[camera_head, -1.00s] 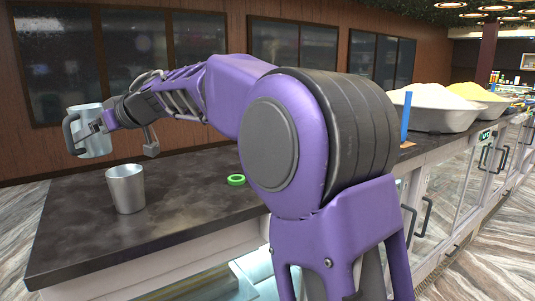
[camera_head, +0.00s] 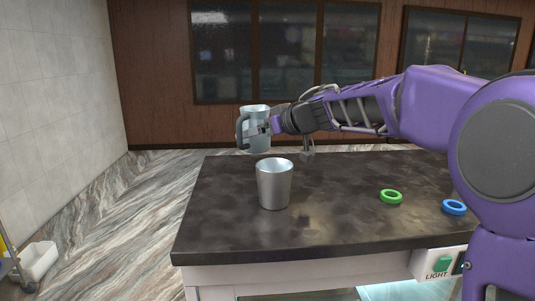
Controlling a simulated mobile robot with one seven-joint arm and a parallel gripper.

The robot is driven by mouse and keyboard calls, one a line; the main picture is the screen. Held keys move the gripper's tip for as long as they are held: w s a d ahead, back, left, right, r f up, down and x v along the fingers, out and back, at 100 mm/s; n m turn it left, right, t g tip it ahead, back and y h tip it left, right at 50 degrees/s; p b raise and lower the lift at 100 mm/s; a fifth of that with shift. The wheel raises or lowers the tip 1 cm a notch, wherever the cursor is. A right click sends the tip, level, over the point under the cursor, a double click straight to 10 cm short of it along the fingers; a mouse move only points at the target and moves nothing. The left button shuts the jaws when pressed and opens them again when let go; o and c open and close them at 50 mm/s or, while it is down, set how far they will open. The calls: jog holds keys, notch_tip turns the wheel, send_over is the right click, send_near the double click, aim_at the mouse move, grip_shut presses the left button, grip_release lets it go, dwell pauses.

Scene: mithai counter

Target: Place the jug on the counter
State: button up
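The jug (camera_head: 257,138) is a light grey metal vessel with a dark handle on its left. My gripper (camera_head: 268,127) is at the jug's right side and appears shut on it, though the fingertips are small and partly hidden. The jug is upright and shows above the far left part of the dark counter (camera_head: 335,225). A silver metal cup (camera_head: 274,185) stands upright on the counter, nearer than the jug.
A green ring (camera_head: 391,196) and a blue ring (camera_head: 454,207) lie on the counter to the right. The counter between cup and green ring is clear. A white bin (camera_head: 38,262) is on the floor at left. My purple arm covers the right side.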

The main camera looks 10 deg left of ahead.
aim_at(260, 152)
jog(key=shift+f+b, duration=0.3)
jog(key=shift+f, duration=2.4)
jog(key=shift+f, duration=0.1)
jog(key=o, duration=1.4)
jog(key=shift+f, duration=0.15)
jog(key=shift+r, duration=0.2)
jog(key=shift+s+d+r, duration=0.15)
jog(key=shift+d, duration=0.1)
jog(key=v, duration=1.1)
jog(key=shift+s+d+p, duration=0.15)
jog(key=shift+p, duration=0.15)
